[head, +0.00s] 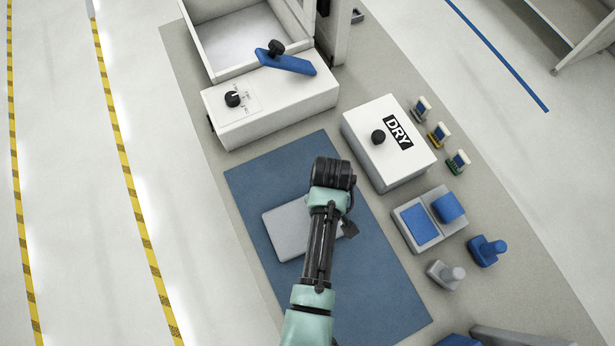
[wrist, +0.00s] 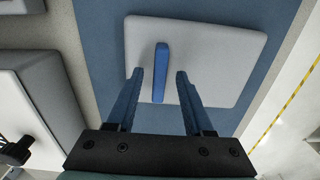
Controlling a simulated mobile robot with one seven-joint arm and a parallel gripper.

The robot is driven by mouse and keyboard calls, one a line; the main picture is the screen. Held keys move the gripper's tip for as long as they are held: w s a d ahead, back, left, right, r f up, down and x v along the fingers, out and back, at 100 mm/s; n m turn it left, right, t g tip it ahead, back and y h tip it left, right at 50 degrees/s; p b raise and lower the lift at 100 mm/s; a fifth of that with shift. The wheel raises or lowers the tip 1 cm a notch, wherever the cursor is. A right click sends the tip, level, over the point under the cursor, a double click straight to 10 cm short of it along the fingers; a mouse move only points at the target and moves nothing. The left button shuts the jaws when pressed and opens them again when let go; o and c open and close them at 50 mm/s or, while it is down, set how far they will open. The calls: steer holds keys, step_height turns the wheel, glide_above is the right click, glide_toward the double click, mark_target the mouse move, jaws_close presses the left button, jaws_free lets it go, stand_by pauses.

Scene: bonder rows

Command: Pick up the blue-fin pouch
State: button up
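The blue-fin pouch (head: 284,228) is a flat light-grey slab lying on the blue mat (head: 255,180) in the head view, partly covered by my arm. In the wrist view the pouch (wrist: 225,65) shows its upright blue fin (wrist: 161,65). My gripper (wrist: 160,76) is open, with one finger on each side of the fin. Gaps show between the fin and both fingers, the right gap looking slightly larger. In the head view my arm hides most of the gripper and the fin.
A white DRY box (head: 390,155) with a black knob stands right of the mat. Beyond it are small colour-based items (head: 438,134). A grey tray with blue pads (head: 405,225) and knobbed blue (head: 487,250) and grey (head: 445,275) pieces stand nearer. A white machine (head: 270,110) stands behind.

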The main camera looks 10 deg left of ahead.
jaws_close()
stand_by(1.2)
